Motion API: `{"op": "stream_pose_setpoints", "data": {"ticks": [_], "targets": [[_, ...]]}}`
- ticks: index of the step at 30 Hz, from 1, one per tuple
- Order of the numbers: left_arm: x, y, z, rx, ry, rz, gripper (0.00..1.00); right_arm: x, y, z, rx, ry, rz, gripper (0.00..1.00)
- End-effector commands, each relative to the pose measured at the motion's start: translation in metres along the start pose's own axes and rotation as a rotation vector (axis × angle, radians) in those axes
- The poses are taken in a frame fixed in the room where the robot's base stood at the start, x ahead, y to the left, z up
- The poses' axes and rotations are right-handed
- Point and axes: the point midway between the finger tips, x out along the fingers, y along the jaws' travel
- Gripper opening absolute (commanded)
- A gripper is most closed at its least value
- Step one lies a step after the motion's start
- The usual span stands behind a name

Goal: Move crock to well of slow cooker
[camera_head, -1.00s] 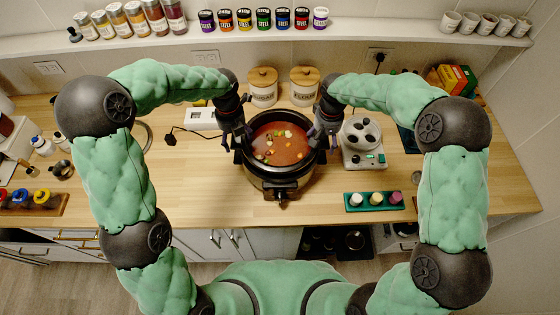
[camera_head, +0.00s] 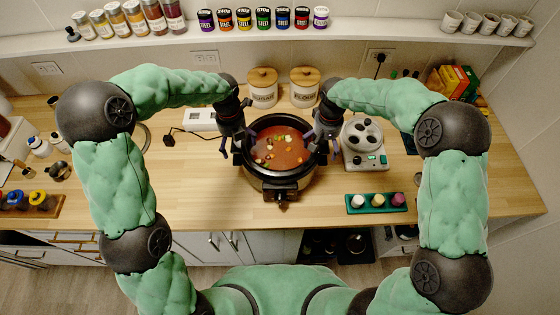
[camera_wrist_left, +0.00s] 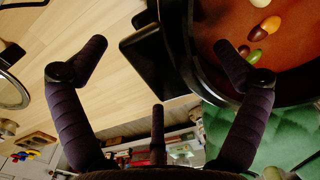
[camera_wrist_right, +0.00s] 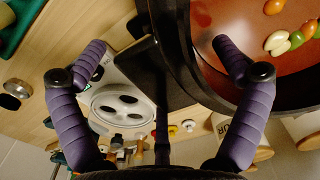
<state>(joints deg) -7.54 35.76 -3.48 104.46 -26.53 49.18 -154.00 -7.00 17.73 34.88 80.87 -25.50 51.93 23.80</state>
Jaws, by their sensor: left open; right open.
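The black crock (camera_head: 247,165) holds red-brown stew with vegetable pieces. It sits level within the slow cooker (camera_head: 268,190), with its rim above the cooker's body; the well is hidden beneath it. My left gripper (camera_head: 231,150) is open at the crock's left side. In the left wrist view, the crock's handle (camera_wrist_left: 152,62) lies between the spread fingers (camera_wrist_left: 160,65), with one finger over the stew. My right gripper (camera_head: 328,146) is open at the right side. In the right wrist view, the other handle (camera_wrist_right: 137,58) lies between its spread fingers (camera_wrist_right: 155,65). Contact is unclear.
A white appliance with dark round openings (camera_head: 364,140) stands close right of the cooker. A green tray with small jars (camera_head: 376,203) is at front right. Lidded canisters (camera_head: 263,88) stand behind. The counter (camera_head: 190,205) at front left is clear.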

Motion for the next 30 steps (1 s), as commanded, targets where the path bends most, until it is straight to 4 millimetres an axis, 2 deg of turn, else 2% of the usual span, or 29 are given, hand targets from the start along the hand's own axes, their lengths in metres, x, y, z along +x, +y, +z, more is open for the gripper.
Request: {"op": "stream_pose_setpoints", "data": {"ticks": [7, 21, 25, 30], "targets": [[-0.012, 0.001, 0.001, -0.002, -0.004, 0.000, 0.98, 0.000, 0.001, 0.000, 0.001, 0.000, 0.001, 0.98], [-0.098, 0.000, 0.001, 0.000, -0.003, -0.001, 0.98, 0.000, 0.001, 0.000, 0.001, 0.000, 0.001, 0.98], [-0.112, 0.000, 0.001, 0.000, -0.002, 0.000, 0.98, 0.000, 0.001, 0.000, 0.001, 0.000, 0.001, 0.98], [-0.120, 0.000, 0.000, 0.000, -0.001, 0.000, 0.98, -0.003, 0.001, 0.000, 0.001, 0.001, 0.001, 0.98]]}}
